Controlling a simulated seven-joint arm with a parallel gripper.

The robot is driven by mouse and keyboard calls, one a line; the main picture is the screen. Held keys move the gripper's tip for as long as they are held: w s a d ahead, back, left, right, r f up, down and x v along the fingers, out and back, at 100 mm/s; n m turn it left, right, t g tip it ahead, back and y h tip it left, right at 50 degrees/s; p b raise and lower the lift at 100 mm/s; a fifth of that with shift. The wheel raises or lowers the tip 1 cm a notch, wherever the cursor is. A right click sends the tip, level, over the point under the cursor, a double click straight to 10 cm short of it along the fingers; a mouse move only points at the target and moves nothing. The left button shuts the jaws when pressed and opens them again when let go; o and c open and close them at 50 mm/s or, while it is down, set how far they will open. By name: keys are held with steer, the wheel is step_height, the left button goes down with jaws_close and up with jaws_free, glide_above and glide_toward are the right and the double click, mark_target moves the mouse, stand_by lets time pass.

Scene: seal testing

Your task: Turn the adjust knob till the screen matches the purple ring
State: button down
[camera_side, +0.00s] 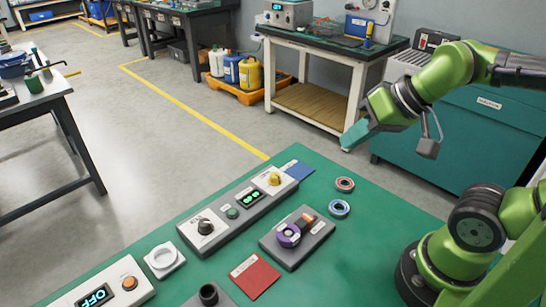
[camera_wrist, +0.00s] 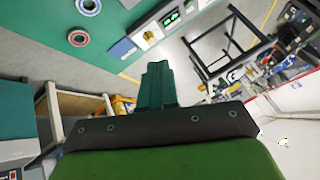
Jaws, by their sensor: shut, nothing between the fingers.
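A long grey panel (camera_side: 224,232) on the green table carries a black knob (camera_side: 205,226), a green button (camera_side: 232,213), a small screen (camera_side: 249,198) with green digits, and a yellow knob (camera_side: 274,177). Lettering by the knobs is too small to read, so I cannot tell which is the adjust knob. The purple ring (camera_side: 288,237) sits on a dark grey fixture in front of the panel. My teal gripper (camera_side: 354,136) is shut and empty, raised to the right beyond the panel, apart from everything. It also shows in the wrist view (camera_wrist: 157,66), with the screen (camera_wrist: 171,18) and yellow knob (camera_wrist: 149,36) beyond.
A blue card (camera_side: 302,171) lies behind.

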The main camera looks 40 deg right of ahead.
steer(key=c, duration=1.7)
jaws_free()
steer(key=shift+o, duration=1.3)
steer(key=shift+w+f, duration=0.1)
steer(key=shift+f, duration=0.3)
steer(key=o, duration=0.6)
steer(key=w+g, duration=0.1)
steer(key=w, duration=0.1)
steer(key=w+g, duration=0.1)
steer(key=w, duration=0.2)
steer(key=w+f+g, duration=0.1)
steer(key=w, duration=0.1)
steer(key=shift+w+a+f+m+h, duration=0.1)
steer(key=shift+w+m+h, duration=0.2)
steer(key=m+g+h, duration=0.2)
steer(key=m+g, duration=0.3)
steer(key=m, duration=0.2)
glide_above(275, 175)
step_height(275, 175, down, 3)
step_height(275, 175, down, 16)
steer(key=shift+f, duration=0.1)
